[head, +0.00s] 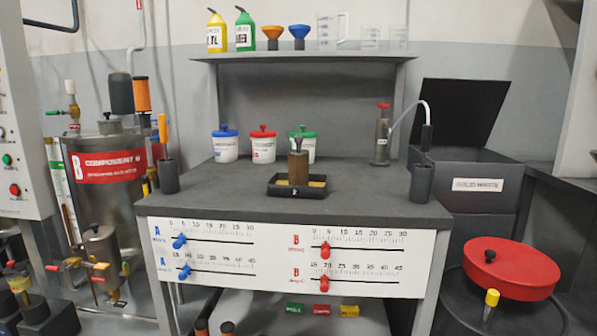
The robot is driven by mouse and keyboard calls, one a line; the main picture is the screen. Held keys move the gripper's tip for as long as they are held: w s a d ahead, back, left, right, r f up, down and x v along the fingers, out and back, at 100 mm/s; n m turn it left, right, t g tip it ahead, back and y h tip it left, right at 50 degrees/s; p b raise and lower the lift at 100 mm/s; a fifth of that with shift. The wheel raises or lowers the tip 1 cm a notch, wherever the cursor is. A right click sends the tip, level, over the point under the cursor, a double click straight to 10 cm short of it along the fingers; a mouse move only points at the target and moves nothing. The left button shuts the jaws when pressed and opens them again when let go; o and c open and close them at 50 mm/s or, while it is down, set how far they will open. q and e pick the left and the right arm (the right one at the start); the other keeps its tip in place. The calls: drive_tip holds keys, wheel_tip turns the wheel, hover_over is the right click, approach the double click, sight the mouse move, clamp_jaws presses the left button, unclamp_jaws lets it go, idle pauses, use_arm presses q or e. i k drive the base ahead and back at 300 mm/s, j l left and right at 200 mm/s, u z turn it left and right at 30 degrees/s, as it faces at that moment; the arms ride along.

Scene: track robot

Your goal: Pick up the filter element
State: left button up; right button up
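A brown upright block (298,168), which looks like the filter element, stands in a small black tray (296,194) on the grey workbench (225,197). A dark, narrow piece rises from its top. Yellowish material shows in the tray on either side of the block. I cannot tell for sure from its look that this is the filter element. Neither of my grippers is in view.
Tubs with blue (225,146), red (263,145) and green lids stand behind the tray. A grey cylinder with a red top (382,135) and hose stands right. Dark holders stand at both bench sides. The bench front is clear. A shelf (300,57) hangs above.

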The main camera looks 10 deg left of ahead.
sight(297, 158)
drive_tip(key=i+u, duration=0.2)
drive_tip(key=u, duration=0.15)
drive_tip(key=i+l+u, duration=0.1)
drive_tip(key=u, duration=0.25)
drive_tip(key=i+l+u, duration=0.15)
drive_tip(key=i+u, duration=0.2)
drive_tip(key=k, duration=0.05)
